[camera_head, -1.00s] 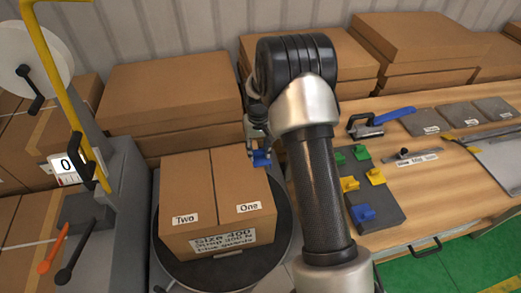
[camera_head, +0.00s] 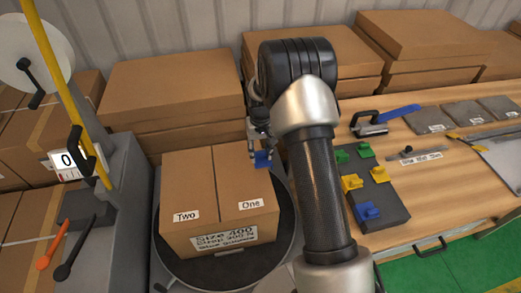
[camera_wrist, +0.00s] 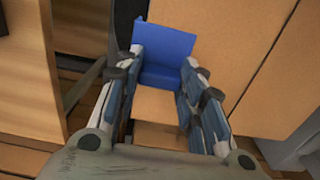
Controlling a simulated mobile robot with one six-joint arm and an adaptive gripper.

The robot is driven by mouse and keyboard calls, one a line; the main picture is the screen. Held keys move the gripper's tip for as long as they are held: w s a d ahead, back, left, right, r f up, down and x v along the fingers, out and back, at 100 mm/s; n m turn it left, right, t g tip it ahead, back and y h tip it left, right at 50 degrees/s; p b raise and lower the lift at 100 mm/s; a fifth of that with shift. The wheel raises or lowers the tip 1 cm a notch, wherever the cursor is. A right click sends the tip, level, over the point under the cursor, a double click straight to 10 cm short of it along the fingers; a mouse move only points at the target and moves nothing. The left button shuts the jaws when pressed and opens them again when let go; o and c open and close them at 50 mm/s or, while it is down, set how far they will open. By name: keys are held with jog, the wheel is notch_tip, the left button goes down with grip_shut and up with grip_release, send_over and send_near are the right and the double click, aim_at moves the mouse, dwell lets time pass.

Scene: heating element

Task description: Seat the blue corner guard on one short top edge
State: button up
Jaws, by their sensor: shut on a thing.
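My gripper (camera_head: 261,150) is shut on a blue corner guard (camera_head: 262,159). The guard is at the right edge of the carton's top, towards the back corner. In the wrist view the angled blue guard (camera_wrist: 164,48) sits between the two fingers (camera_wrist: 160,90). Whether it touches the carton cannot be told. The brown carton (camera_head: 190,180) stands on a dark round turntable (camera_head: 285,225). Its top has labels "Two" and "One", and its front label (camera_head: 222,240) reads "Size 400" and mentions blue guards.
A grey tray (camera_head: 395,215) on the wooden bench (camera_head: 440,185) holds green, yellow and blue guards. A strapping stand with a yellow post (camera_head: 62,85) is at the left. Stacked cartons (camera_head: 175,85) line the back. My arm stands right of the carton.

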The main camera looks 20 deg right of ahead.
jog(key=shift+f+b, duration=1.65)
jog(key=shift+f, duration=1.25)
jog(key=shift+f, duration=0.1)
jog(key=o, duration=0.9)
jog(key=shift+o, duration=0.2)
notch_tip(320, 180, up, 12)
